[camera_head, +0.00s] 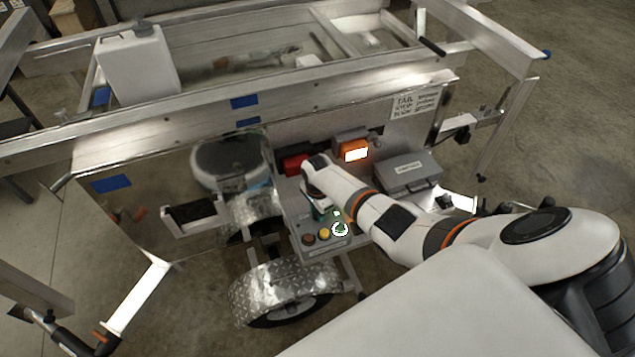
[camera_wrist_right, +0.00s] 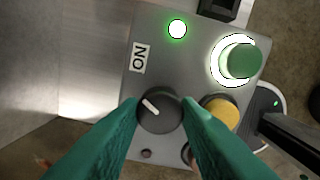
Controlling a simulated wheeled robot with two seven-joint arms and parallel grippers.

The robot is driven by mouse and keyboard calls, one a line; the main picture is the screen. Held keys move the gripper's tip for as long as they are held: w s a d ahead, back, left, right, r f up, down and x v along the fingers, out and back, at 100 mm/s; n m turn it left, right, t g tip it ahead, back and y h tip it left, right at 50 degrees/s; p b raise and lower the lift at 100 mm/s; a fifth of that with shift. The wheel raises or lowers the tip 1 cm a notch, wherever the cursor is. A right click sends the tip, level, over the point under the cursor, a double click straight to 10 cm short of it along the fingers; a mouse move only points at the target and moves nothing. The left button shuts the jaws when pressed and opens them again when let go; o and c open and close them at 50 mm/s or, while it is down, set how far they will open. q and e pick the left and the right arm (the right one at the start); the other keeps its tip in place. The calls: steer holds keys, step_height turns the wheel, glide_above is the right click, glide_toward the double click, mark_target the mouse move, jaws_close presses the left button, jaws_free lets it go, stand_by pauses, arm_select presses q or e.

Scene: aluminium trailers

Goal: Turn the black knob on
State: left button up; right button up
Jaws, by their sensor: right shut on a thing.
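The black knob (camera_wrist_right: 160,112) sits on a grey control panel (camera_wrist_right: 157,35). My right gripper (camera_wrist_right: 160,115) is shut on it, with one green finger on each side. The knob's white mark points up and left, towards the side of the ON label (camera_wrist_right: 139,57). A small round lamp (camera_wrist_right: 177,29) on the panel glows green. In the head view my right gripper (camera_head: 322,208) is over the panel, and the hand and fingers hide the knob. My left gripper is not in view.
A green button (camera_wrist_right: 243,61) with a bright ring and a yellow button (camera_wrist_right: 221,112) lie right of the knob. The trailer (camera_head: 180,118) stands behind the panel, with an orange lamp (camera_head: 355,150), a grey case (camera_head: 408,172) and a wheel fender (camera_head: 280,285) around it.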

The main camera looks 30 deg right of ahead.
steer(key=shift+d+m+p, duration=0.1)
steer(key=shift+m+p, duration=0.35)
steer(key=shift+m, duration=0.85)
steer(key=o, duration=1)
steer(key=shift+c, duration=0.2)
step_height(320, 180, up, 6)
steer(key=shift+f+p, duration=0.1)
steer(key=shift+p, duration=1)
step_height(320, 180, up, 6)
